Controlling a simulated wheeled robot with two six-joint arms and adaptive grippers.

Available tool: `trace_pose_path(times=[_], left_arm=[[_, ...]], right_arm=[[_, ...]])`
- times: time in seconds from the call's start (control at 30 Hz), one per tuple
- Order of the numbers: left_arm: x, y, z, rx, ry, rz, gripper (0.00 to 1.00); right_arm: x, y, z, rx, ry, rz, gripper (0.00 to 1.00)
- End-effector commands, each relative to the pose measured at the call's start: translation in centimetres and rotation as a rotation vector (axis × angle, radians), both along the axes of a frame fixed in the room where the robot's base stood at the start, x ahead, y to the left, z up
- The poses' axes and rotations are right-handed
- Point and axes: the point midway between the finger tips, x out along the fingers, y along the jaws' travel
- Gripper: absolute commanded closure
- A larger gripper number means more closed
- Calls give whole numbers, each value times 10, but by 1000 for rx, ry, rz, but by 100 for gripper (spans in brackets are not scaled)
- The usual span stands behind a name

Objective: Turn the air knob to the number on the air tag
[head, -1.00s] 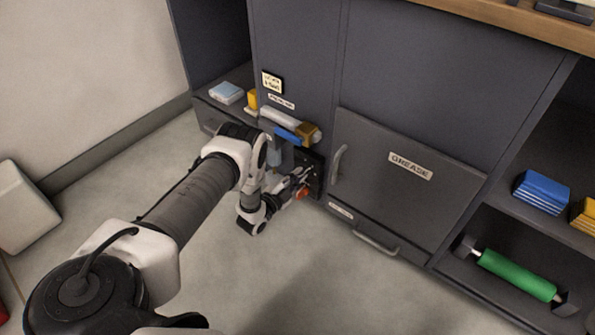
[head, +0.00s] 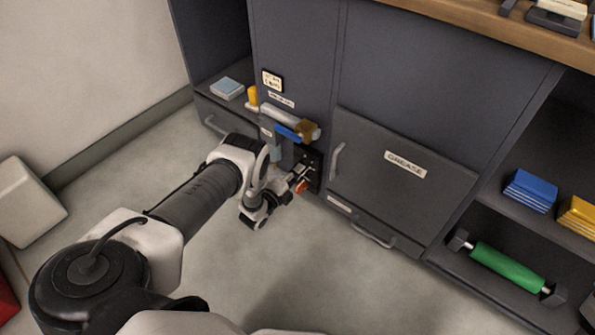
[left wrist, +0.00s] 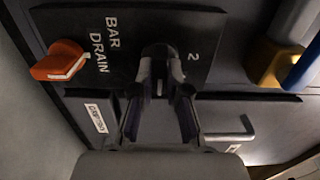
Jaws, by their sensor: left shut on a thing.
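My left gripper (left wrist: 160,100) is shut on a dark knob (left wrist: 158,55) on a black panel (left wrist: 215,25) in the left wrist view. The panel carries the words BAR and DRAIN and a number 2 near the knob; the fingers hide part of the knob and its scale. An orange drain handle (left wrist: 60,62) sits at the panel's left. In the head view the left gripper (head: 304,172) reaches the panel (head: 314,157) low on the cabinet. A cream tag (head: 272,80) is above; its writing is too small to read, and I cannot tell whether it is the air tag. My right gripper is out of view.
A horizontal cylinder with blue and brass parts (head: 290,132) sits just above the panel. A door marked GREASE (head: 405,164) with a handle is to the right. A green roller (head: 507,267) and blue stack (head: 530,190) are on shelves. The floor in front is clear.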

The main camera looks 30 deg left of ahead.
Motion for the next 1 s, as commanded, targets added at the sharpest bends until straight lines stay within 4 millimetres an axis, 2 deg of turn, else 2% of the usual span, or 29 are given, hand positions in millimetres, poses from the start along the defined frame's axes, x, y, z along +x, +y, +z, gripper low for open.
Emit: trace_pose_path(times=[0.47, 0.5, 0.53, 0.57, 0.87, 1.0], left_arm=[[0, 0, -1, 15, 0, 0, 100], [0, 0, -1, 15, 0, 0, 75], [0, 0, -1, 15, 0, 0, 64], [0, 0, -1, 15, 0, 0, 60], [-1, 0, -1, 14, 0, 0, 60], [-17, 2, -1, 14, 3, 1, 60]], right_arm=[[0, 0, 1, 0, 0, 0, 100], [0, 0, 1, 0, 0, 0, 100], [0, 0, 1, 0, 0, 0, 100], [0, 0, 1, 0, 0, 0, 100], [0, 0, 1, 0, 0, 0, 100], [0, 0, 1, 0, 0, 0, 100]])
